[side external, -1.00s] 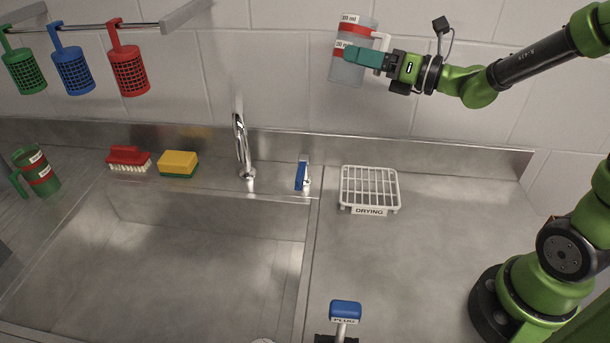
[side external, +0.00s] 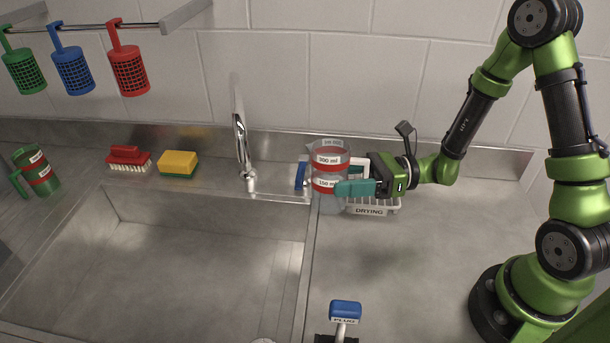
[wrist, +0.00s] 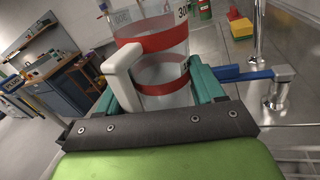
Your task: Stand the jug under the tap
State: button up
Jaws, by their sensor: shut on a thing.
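The clear jug (side external: 329,161) has red bands, volume labels and a white handle. It is upright, in front of the blue-handled lever and the left part of the drying rack in the side view. My gripper (side external: 352,188) is shut on the jug, with teal fingers around its sides. In the wrist view the jug (wrist: 160,60) and its white handle (wrist: 123,72) sit between the fingers. The tap (side external: 242,150) is a chrome spout over the back of the sink, left of the jug. The jug's base is partly hidden.
A blue lever (wrist: 240,74) stands close to the jug. The drying rack (side external: 378,206) is under my gripper. A red brush (side external: 128,157) and yellow sponge (side external: 178,163) lie left of the tap. A green jug (side external: 37,170) stands far left. The sink basin (side external: 190,260) is empty.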

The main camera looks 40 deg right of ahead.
jog(key=s+a+n+g+y, duration=0.2)
jog(key=s+a+n+g, duration=0.1)
jog(key=s+n+g, duration=0.4)
jog(key=shift+s+a+r+n+g, duration=0.15)
jog(key=shift+s+a+n+g, duration=0.2)
jog(key=shift+s+g, duration=0.65)
jog(key=shift+s, duration=0.2)
jog(key=shift+f, duration=4.85)
jog(key=shift+t, duration=0.4)
jog(key=o, duration=1.1)
jog(key=shift+f, duration=0.1)
jog(key=shift+f, duration=0.1)
